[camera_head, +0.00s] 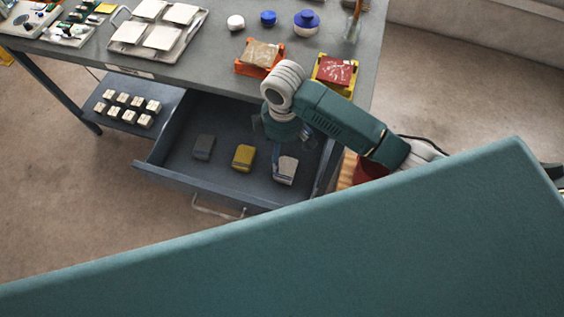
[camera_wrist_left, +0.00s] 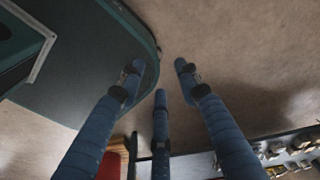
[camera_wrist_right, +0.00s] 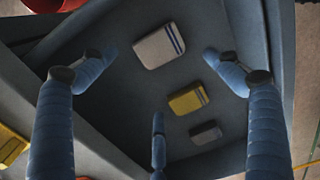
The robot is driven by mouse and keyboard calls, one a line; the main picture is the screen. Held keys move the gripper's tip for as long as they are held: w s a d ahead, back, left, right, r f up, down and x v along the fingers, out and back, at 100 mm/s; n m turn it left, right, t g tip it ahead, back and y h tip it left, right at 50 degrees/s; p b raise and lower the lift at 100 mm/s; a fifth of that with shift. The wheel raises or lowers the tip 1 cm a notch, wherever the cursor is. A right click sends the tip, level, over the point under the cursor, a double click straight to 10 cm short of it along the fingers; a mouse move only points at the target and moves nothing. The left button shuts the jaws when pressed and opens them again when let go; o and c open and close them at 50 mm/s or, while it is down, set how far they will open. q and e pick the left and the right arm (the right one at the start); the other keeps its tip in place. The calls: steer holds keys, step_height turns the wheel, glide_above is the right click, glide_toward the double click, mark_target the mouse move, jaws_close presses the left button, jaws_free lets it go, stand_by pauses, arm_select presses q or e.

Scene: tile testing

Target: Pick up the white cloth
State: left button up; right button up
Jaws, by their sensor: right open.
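The white cloth (camera_head: 287,171) is folded flat on the floor of the open drawer (camera_head: 180,160), at the right end of a row of three cloths. It has blue stripes, clear in the right wrist view (camera_wrist_right: 158,46). My right gripper (camera_head: 278,152) is over the drawer, its fingers partly covering the white cloth in the head view. In the right wrist view its blue fingers (camera_wrist_right: 160,78) are spread and empty, with the white cloth between and beyond their tips. My left gripper (camera_wrist_left: 160,80) has spread, empty fingers above the floor and is hidden from the head view.
A yellow cloth (camera_head: 243,157) and a grey cloth (camera_head: 203,147) lie left of the white one. Drawer walls surround them. The tabletop (camera_head: 215,60) above holds orange (camera_head: 247,71) and yellow trays (camera_head: 318,73). A red container (camera_head: 371,169) stands right of the drawer.

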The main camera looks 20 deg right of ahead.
mark_target(285, 168)
steer(key=shift+s+f, duration=0.7)
steer(key=shift+f, duration=1.6)
steer(key=f, duration=0.1)
steer(key=f+p, duration=0.1)
steer(key=f, duration=0.3)
steer(key=shift+w+d+p, duration=0.1)
steer(key=shift+d+p, duration=0.15)
steer(key=shift+p, duration=0.05)
steer(key=shift+f, duration=0.1)
steer(key=shift+w, duration=0.1)
steer(key=shift+c, duration=0.3)
arm_select(q)
steer(key=s, duration=0.1)
steer(key=s+r, duration=0.1)
steer(key=s, duration=0.1)
steer(key=shift+d+r, duration=0.1)
steer(key=shift+r, duration=0.2)
arm_select(e)
steer(key=c, duration=1.3)
